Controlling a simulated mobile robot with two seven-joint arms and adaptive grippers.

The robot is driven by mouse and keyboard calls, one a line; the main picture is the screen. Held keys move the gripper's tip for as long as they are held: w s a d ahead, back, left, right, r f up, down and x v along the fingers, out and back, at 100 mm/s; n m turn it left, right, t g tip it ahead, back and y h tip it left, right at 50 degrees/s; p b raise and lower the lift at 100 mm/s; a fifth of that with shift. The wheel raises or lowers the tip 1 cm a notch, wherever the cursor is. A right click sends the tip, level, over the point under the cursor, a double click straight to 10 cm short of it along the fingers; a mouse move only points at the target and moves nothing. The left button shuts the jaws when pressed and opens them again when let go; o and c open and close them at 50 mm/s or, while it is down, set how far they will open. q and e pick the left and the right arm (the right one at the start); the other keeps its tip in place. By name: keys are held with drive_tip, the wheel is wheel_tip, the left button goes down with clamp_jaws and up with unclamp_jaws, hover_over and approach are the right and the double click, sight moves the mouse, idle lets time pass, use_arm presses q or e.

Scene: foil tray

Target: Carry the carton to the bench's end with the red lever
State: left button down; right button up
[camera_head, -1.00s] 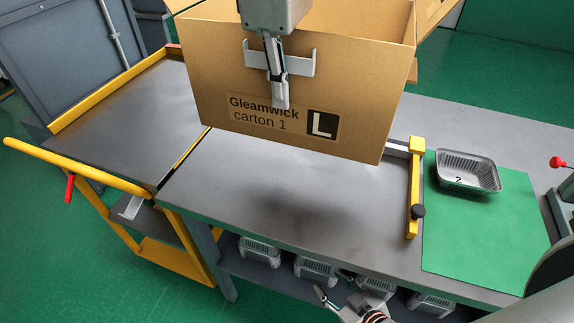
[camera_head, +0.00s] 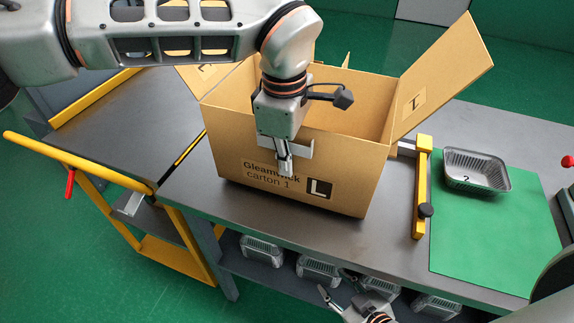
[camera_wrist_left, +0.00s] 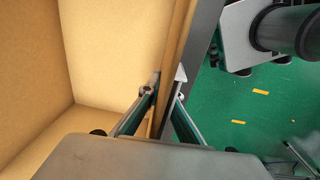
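The open brown carton (camera_head: 222,145), labelled "Gleamwick carton 1" and "L", is upright over the middle of the grey bench (camera_head: 290,228). Its base appears at or very close to the bench top. My left gripper (camera_head: 286,168) is at its near wall; in the left wrist view the fingers (camera_wrist_left: 160,100) straddle and close on that wall. The carton looks empty where its inside shows. A red lever (camera_head: 70,183) hangs at the yellow cart handle on the left; a red knob (camera_head: 567,161) shows at the right edge. My right gripper (camera_head: 337,288) is low before the bench, open and empty.
A yellow stop bar (camera_head: 421,190) stands right of the carton. Beyond it a foil tray (camera_head: 476,171) sits on a green mat (camera_head: 490,235). A yellow-edged cart top (camera_head: 120,125) adjoins the bench at left. Several foil trays (camera_head: 318,268) lie on the shelf below.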

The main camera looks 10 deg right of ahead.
sight(303, 131)
use_arm(q)
drive_tip(key=shift+f, duration=0.65)
drive_tip(key=c, duration=2.3)
unclamp_jaws()
drive_tip(key=shift+f, duration=0.1)
drive_tip(key=r, duration=1.2)
drive_tip(key=shift+s+a+r+p, duration=0.15)
drive_tip(key=shift+s+p, duration=0.15)
drive_tip(key=shift+p, duration=0.1)
